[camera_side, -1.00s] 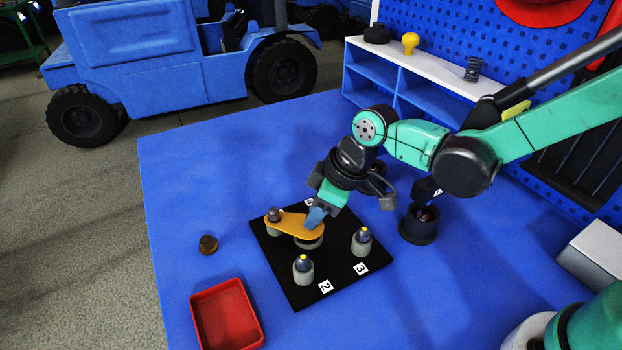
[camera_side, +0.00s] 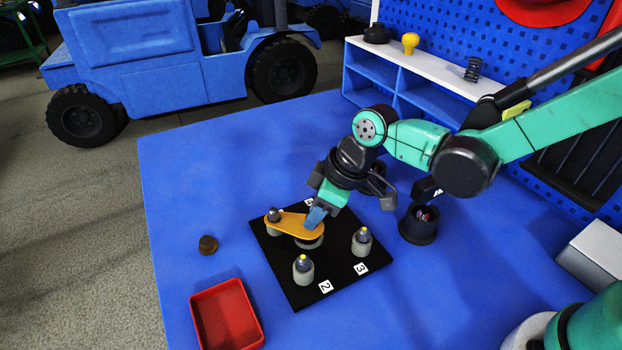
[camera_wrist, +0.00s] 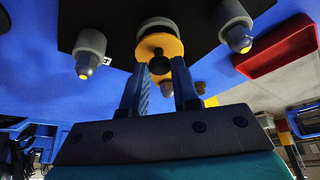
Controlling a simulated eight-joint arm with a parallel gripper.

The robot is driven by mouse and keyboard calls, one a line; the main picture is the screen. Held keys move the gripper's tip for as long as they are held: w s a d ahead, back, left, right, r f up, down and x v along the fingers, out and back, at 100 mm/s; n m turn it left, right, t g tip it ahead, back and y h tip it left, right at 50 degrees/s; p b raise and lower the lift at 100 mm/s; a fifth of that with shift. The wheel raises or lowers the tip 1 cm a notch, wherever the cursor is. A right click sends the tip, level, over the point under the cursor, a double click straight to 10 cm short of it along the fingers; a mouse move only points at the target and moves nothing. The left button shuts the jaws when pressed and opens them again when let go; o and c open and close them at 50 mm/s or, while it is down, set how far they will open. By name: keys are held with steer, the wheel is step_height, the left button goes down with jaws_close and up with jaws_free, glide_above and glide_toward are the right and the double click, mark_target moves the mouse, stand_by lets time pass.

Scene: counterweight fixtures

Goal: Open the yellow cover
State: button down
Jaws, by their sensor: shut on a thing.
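The yellow cover (camera_side: 284,222) is a flat teardrop plate on the black board (camera_side: 324,287). Its narrow end is at a grey post with a dark top (camera_side: 273,216). Its wide end lies over a round grey fixture (camera_side: 311,243). My gripper (camera_side: 314,226) reaches down onto the wide end, with blue fingers. In the wrist view my gripper (camera_wrist: 158,72) has its fingers on either side of a dark knob (camera_wrist: 159,65) on the cover (camera_wrist: 172,46), and is shut on it. The fingers hide part of the cover.
Two grey posts with yellow tips, one by label 2 (camera_side: 303,271) and one by label 3 (camera_side: 361,242), stand on the board. A red tray (camera_side: 198,328) and a small brown knob (camera_side: 208,245) lie to the left. A dark cup (camera_side: 418,227) stands right of the board.

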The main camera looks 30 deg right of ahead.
mark_target(294, 233)
steer(key=shift+s+a, duration=0.1)
stand_by(0.3)
steer(key=a+m, duration=0.1)
steer(key=m, duration=0.1)
steer(key=s+a+m+h, duration=0.1)
steer(key=shift+s+m+t, duration=0.1)
steer(key=shift+m+t, duration=0.3)
steer(key=a+m, duration=0.1)
steer(key=m+h, duration=0.1)
steer(key=m, duration=0.1)
steer(key=a+m+h, duration=0.1)
steer(key=shift+s+a+m+t, duration=0.3)
steer(key=a+m, duration=0.1)
steer(key=m, duration=0.1)
steer(key=a+m+h, duration=0.1)
steer(key=m, duration=0.1)
steer(key=shift+w+a+h, duration=0.2)
steer(key=shift+a+h, duration=0.1)
steer(key=shift+a, duration=0.05)
steer(key=shift+w+a+m+g+h, duration=0.25)
steer(key=shift+a+m, duration=0.15)
steer(key=shift+m, duration=0.45)
steer(key=shift+w+a+m+g+h, duration=0.2)
steer(key=shift+a+m+h, duration=0.15)
steer(key=shift+m, duration=0.55)
steer(key=shift+w+a+m+g+h, duration=0.25)
steer(key=shift+a+m, duration=0.15)
steer(key=shift+m, duration=0.45)
